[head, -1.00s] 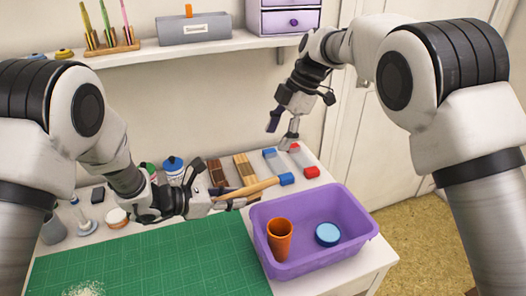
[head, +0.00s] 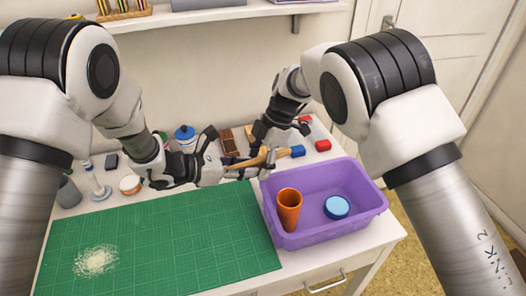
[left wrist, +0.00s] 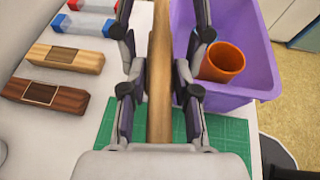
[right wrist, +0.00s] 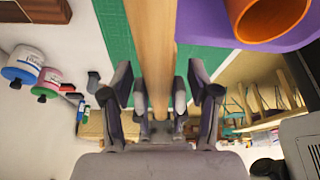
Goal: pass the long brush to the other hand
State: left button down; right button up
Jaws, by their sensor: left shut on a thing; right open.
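The long brush shows as a wooden handle (head: 247,162) above the back of the table; its bristle end is not clear to me. My left gripper (head: 228,172) is shut on it. In the left wrist view, the handle (left wrist: 160,70) runs straight up between the left fingers (left wrist: 158,108). My right gripper (head: 264,150) is at the handle, close to the left one. In the right wrist view, the handle (right wrist: 153,45) lies between the open right fingers (right wrist: 160,92), one on each side. Contact with the right fingers cannot be told.
A purple bin (head: 325,225) with an orange cup (head: 289,208) and a blue round lid (head: 337,207) stands just right of the grippers. A green mat (head: 160,235) with a pale crumb pile (head: 96,261) lies in front. Blocks with coloured ends (left wrist: 80,25) and jars (head: 185,135) stand behind.

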grip_shut()
pick_arm(q)
jog(key=c, duration=0.8)
grip_release()
jog(key=shift+o, duration=0.2)
jog(key=v, duration=1.2)
